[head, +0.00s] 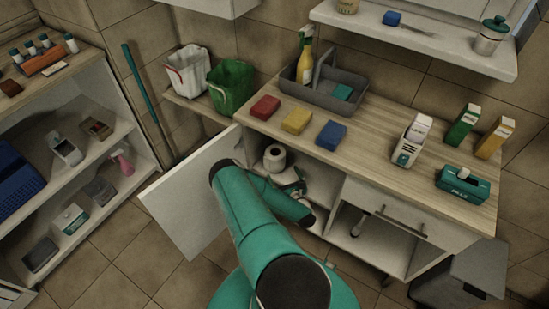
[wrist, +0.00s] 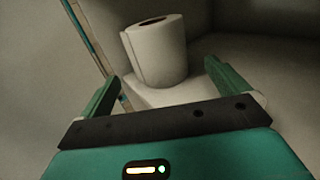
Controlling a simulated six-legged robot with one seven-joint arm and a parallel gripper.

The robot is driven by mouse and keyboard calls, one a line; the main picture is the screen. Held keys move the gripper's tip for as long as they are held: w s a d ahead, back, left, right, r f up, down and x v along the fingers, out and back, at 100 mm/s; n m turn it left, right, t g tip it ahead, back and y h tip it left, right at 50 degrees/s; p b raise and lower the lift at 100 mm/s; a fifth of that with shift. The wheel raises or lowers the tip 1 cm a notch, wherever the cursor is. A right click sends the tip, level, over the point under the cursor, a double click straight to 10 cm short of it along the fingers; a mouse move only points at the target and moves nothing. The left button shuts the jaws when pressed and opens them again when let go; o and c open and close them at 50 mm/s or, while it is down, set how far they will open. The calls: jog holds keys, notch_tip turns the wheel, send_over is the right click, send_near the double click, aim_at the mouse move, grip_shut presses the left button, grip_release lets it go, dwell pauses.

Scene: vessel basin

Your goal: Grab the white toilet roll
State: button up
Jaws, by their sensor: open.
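The white toilet roll (head: 274,157) stands upright inside the open cabinet (head: 337,190) under the counter. In the wrist view the roll (wrist: 157,52) stands on a pale shelf (wrist: 178,94), its core hole facing up. My gripper (wrist: 165,85) is open, with one green finger at each side of the picture. The roll shows ahead of the fingers and between them, and nothing is held. In the head view my arm reaches into the cabinet, and my gripper (head: 292,187) is partly hidden there, close to the roll.
The cabinet door (head: 185,200) stands open at the left of my arm. The counter (head: 378,150) above holds red, yellow and blue blocks, a grey caddy (head: 335,90) and several boxes. A drawer (head: 385,215) is at the right. Shelves with items (head: 100,150) stand at the far left.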

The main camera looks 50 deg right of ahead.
aim_at(275, 159)
jog(key=x, duration=0.9)
jog(key=shift+w+d, duration=0.1)
jog(key=shift+w, duration=0.2)
jog(key=shift+c, duration=0.4)
jog(key=c, duration=1)
jog(key=shift+o, duration=0.2)
